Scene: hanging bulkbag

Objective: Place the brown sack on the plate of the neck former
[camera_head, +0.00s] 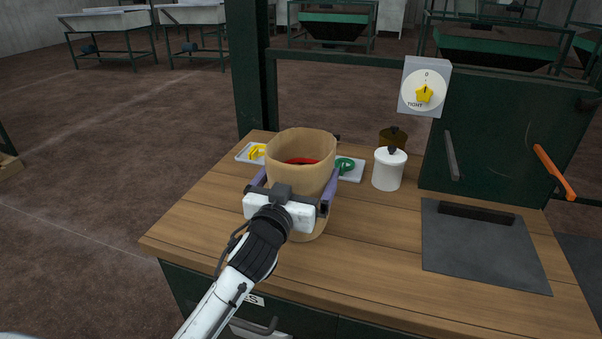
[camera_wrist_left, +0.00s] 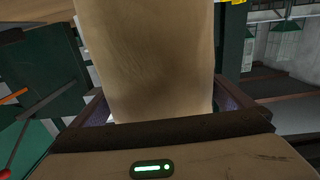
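The brown sack (camera_head: 300,145) stands upright on the wooden table, open at the top with something red inside. In the left wrist view the sack (camera_wrist_left: 150,60) fills the middle. My left gripper (camera_head: 298,182) reaches in from the front, with one purple finger on each side of the sack. Whether both fingers press on it is not clear; a small gap shows by the palm in the wrist view. A dark flat plate (camera_head: 480,255), apparently the neck former's, lies on the table at the right, bare, before a green panel. My right gripper is not in view.
A white lidded jar (camera_head: 389,169) and a brown jar (camera_head: 393,138) stand right of the sack. White trays hold yellow pieces (camera_head: 257,152) and a green ring (camera_head: 345,165). A dial box (camera_head: 424,87) and an orange handle (camera_head: 555,172) are above the plate. Bare wood (camera_head: 375,235) separates sack and plate.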

